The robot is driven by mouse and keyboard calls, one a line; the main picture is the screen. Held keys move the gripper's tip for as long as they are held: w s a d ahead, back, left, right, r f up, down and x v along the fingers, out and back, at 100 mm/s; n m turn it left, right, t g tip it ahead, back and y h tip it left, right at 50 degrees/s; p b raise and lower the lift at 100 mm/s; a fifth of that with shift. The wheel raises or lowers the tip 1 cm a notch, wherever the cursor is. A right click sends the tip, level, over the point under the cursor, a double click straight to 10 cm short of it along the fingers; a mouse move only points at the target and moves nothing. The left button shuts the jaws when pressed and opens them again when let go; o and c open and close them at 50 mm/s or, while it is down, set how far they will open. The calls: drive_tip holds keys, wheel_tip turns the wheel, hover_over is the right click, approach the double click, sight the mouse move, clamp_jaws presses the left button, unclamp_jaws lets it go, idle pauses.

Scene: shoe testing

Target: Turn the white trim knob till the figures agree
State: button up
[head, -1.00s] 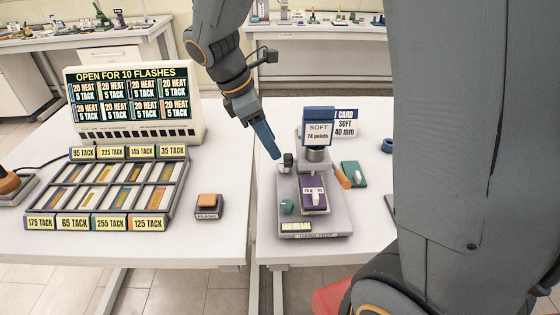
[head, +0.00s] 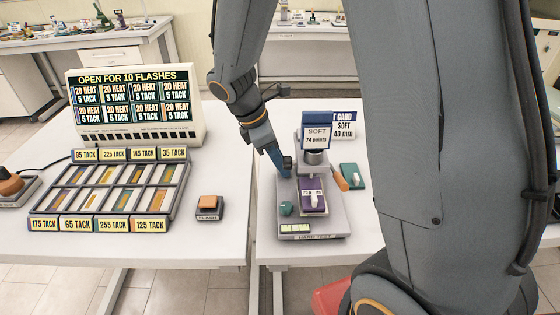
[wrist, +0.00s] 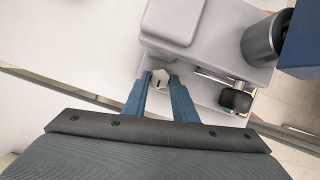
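The grey tester (head: 330,220) stands on the right table. Its blue sign (head: 317,135) reads "SOFT 74 points". A purple block (head: 313,194) with small white marks sits on it; its figures are too small to read. The pale green readout (head: 296,228) at the front is also too small to read. My gripper (head: 285,174) reaches down at the tester's left edge, beside a dark round knob (head: 289,162). In the wrist view, the white knob (wrist: 160,76) lies between my two blue fingertips (wrist: 161,82). I cannot tell whether they press on it.
A teal block (head: 286,209) and an orange handle (head: 341,181) are on the tester. A green piece (head: 352,176) and a card (head: 344,127) stand beside it. On the left table are a sample tray (head: 112,189), a screen (head: 135,132) and an orange button box (head: 209,206).

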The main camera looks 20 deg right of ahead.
drive_tip(key=c, duration=0.4)
drive_tip(key=shift+o, duration=0.2)
drive_tip(key=shift+n, duration=0.3)
drive_tip(key=shift+s+r+n+t+p, duration=0.1)
drive_tip(key=shift+s+n+t+p, duration=0.1)
drive_tip(key=shift+n+t+p, duration=0.5)
drive_tip(key=shift+s+n+t+p, duration=0.1)
drive_tip(key=shift+n+t+p, duration=0.55)
drive_tip(key=shift+n, duration=1.45)
drive_tip(key=o, duration=1)
drive_tip(key=shift+o, duration=0.2)
